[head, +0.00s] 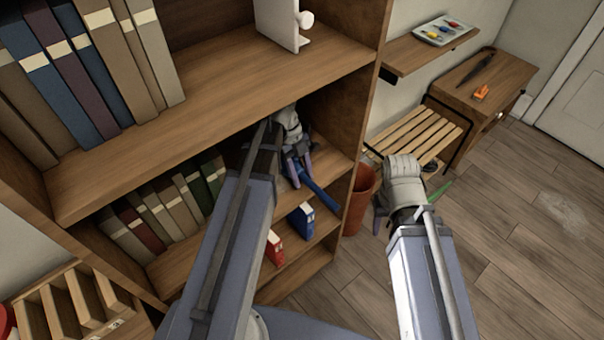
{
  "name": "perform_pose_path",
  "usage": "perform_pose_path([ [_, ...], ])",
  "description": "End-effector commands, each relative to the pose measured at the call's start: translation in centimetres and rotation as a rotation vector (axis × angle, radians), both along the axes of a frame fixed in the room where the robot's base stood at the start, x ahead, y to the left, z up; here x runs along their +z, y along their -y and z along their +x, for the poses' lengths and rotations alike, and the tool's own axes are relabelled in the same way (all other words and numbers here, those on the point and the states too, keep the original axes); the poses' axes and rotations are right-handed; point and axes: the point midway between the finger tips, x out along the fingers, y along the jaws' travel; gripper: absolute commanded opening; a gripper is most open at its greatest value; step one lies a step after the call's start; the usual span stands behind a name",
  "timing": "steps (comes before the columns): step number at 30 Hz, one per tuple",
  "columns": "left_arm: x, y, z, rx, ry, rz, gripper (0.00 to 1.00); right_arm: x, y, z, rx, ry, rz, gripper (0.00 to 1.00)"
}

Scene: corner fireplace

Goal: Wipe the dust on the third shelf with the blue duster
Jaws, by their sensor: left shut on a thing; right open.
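The wooden bookcase (230,85) fills the left and middle of the head view. My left gripper (300,170) reaches into its middle opening, below the large upper board, and is shut on the blue duster (322,197). The duster slants down to the right, close over the shelf board (330,172); I cannot tell whether it touches the board. My arm hides part of this shelf, and I make out no dust on it. My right gripper (381,214) is open and empty, outside the bookcase on the right, partly hidden by its own wrist.
Books (165,208) stand left on the middle shelf; a blue binder (301,220) and a red binder (273,248) stand below. A white bookend (280,22) is above. A terracotta bin (360,200) and slatted bench (425,130) stand right. Floor at right is mostly clear.

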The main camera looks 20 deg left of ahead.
Motion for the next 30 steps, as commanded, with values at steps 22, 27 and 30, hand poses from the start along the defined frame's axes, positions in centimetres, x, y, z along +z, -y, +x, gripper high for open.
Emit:
perform_pose_path([
  [22, -1.4, 0.0, 0.0, 0.0, 0.0, 0.0, 0.03, -1.4, 0.0, 0.0, 0.0, 0.0, 0.0, 0.5],
  [27, -1.7, 0.0, 0.0, 0.0, 0.0, 0.0, 0.03, -1.7, 0.0, 0.0, 0.0, 0.0, 0.0, 0.5],
  [30, -1.9, 0.0, 0.0, 0.0, 0.0, 0.0, 0.03, -1.9, 0.0, 0.0, 0.0, 0.0, 0.0, 0.5],
])
